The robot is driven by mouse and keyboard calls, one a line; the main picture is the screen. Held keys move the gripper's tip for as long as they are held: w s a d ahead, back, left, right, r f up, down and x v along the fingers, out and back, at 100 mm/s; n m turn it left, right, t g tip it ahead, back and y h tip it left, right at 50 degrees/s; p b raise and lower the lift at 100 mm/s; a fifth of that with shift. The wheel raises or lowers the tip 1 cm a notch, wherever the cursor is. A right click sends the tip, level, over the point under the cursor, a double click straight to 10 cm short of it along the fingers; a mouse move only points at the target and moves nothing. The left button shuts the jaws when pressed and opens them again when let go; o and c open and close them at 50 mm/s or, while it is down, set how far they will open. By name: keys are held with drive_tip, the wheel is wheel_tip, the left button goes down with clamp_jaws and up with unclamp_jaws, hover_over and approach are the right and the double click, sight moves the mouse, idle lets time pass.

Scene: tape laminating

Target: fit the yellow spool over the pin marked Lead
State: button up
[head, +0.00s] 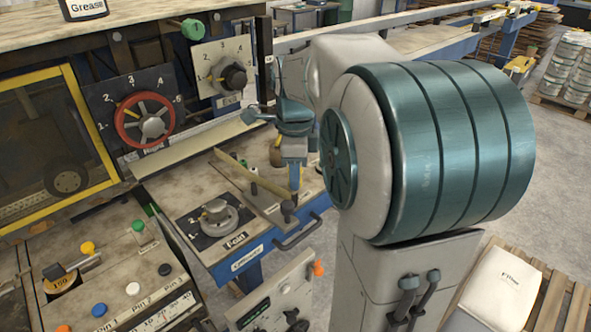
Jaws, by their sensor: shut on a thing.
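My arm's big grey and teal joint fills the right half of the head view. I cannot make out a yellow spool for certain. No label reading Lead can be read. The front strip of the panel (150,306) carries small Pin markings.
Coloured knobs, among them yellow (87,247) and blue (99,310), stick up from the panel. A white sack (502,286) lies on a pallet at right.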

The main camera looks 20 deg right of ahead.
drive_tip(key=o, duration=1)
wheel_tip(320, 180, up, 14)
drive_tip(key=shift+f, duration=0.15)
idle(0.7)
